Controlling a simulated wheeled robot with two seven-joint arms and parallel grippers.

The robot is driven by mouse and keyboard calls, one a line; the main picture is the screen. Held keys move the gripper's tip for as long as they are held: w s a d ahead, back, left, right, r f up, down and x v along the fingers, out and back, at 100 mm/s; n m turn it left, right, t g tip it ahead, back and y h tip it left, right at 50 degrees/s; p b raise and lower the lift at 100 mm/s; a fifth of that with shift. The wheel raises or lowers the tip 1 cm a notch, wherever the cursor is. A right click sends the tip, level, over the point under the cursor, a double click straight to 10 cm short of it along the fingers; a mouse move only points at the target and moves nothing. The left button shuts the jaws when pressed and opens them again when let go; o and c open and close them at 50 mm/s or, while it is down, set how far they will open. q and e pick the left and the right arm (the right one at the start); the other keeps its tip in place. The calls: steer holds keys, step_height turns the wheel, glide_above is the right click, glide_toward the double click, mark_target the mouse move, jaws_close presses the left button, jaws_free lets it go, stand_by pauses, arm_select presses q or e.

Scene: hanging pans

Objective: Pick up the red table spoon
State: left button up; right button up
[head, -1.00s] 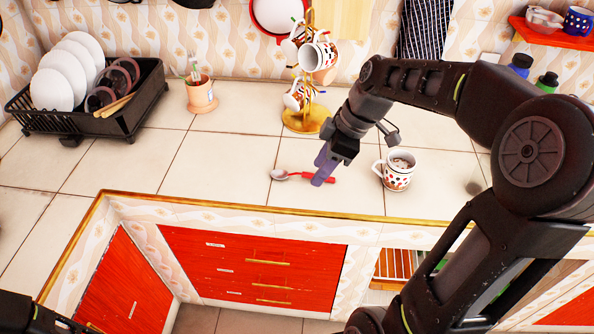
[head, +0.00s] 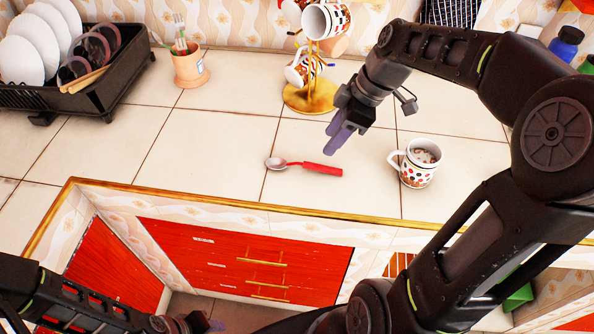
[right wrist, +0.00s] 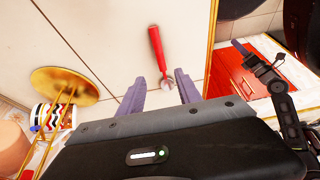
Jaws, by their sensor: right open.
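The red-handled spoon (head: 318,168) lies flat on the tiled counter near its front edge, with its metal bowl to the left. My right gripper (head: 341,140) is open and empty, just behind and above the handle in the head view. In the right wrist view the spoon (right wrist: 156,45) lies beyond the parted fingers (right wrist: 158,80), its bowl seen near the gap between them. My left gripper (head: 208,323) is low at the bottom edge of the head view, away from the spoon; its jaws are too small to judge.
A dotted mug (head: 418,164) stands right of the spoon. A gold mug stand (head: 310,97) with hanging mugs is behind it. A utensil pot (head: 190,70) and a black dish rack (head: 120,85) stand at the back left. The counter left of the spoon is clear.

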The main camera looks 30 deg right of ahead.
mark_target(315, 165)
steer(key=shift+f+b, duration=0.45)
steer(key=shift+f, duration=0.4)
arm_select(q)
steer(key=shift+f, duration=0.75)
arm_select(e)
steer(key=shift+x, duration=1.25)
arm_select(q)
steer(key=shift+r, duration=0.15)
arm_select(e)
steer(key=shift+p+x, duration=0.75)
steer(key=shift+x, duration=1.9)
arm_select(q)
steer(key=shift+r, duration=0.55)
arm_select(e)
steer(key=shift+s+a, duration=0.1)
steer(key=shift+s, duration=0.1)
